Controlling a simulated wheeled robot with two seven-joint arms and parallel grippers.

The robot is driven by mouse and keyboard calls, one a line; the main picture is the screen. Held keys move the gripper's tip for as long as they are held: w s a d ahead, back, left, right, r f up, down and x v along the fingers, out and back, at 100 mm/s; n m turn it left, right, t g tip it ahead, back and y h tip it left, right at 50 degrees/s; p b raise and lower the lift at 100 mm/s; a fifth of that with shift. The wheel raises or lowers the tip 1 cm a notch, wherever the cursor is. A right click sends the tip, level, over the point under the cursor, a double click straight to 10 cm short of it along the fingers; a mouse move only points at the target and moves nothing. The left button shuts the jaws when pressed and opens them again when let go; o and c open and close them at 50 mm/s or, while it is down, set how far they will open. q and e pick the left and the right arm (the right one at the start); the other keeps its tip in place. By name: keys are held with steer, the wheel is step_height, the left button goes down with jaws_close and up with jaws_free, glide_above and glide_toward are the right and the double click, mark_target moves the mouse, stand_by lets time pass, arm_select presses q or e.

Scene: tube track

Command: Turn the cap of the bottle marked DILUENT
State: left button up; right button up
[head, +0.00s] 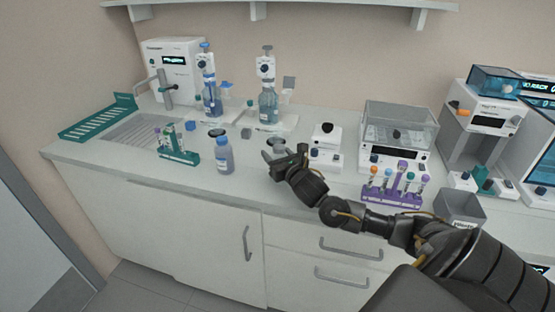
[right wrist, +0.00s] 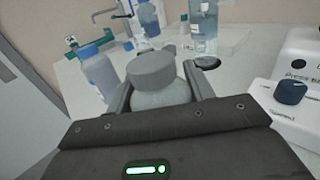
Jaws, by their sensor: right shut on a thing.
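My right gripper (head: 280,158) is over the counter, shut on a pale bottle with a grey cap (head: 278,143). In the right wrist view the fingers of the gripper (right wrist: 158,90) lie on both sides of the bottle body (right wrist: 160,98), below its wide grey cap (right wrist: 152,69). The cap sits on the bottle. No marking is readable on this bottle; the gripper hides its lower part. My left gripper is not in view.
A green tube rack (head: 178,156) stands left of the blue bottle. Two dispenser bottles (head: 268,105) stand behind. A white device (head: 325,148), a lidded balance (head: 400,130) and a purple tube rack (head: 390,195) are to the right. Clear counter lies left of the gripper.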

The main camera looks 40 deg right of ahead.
steer(key=shift+r+p, duration=0.6)
steer(key=shift+r, duration=0.15)
step_height(320, 180, up, 3)
steer(key=shift+f+p, duration=0.15)
steer(key=shift+p, duration=1.05)
steer(key=s+a+r+p, duration=0.2)
steer(key=s+r+p, duration=0.2)
steer(key=s+p, duration=0.1)
steer(key=s+a+r+p, duration=0.2)
steer(key=s+r+p, duration=0.2)
steer(key=s, duration=0.4)
steer(key=shift+a+r+p, duration=0.3)
steer(key=shift+r+p, duration=0.1)
steer(key=shift+p, duration=0.5)
steer(key=shift+s, duration=0.1)
steer(key=o, duration=0.6)
steer(key=c, duration=0.8)
steer(key=shift+c, duration=0.2)
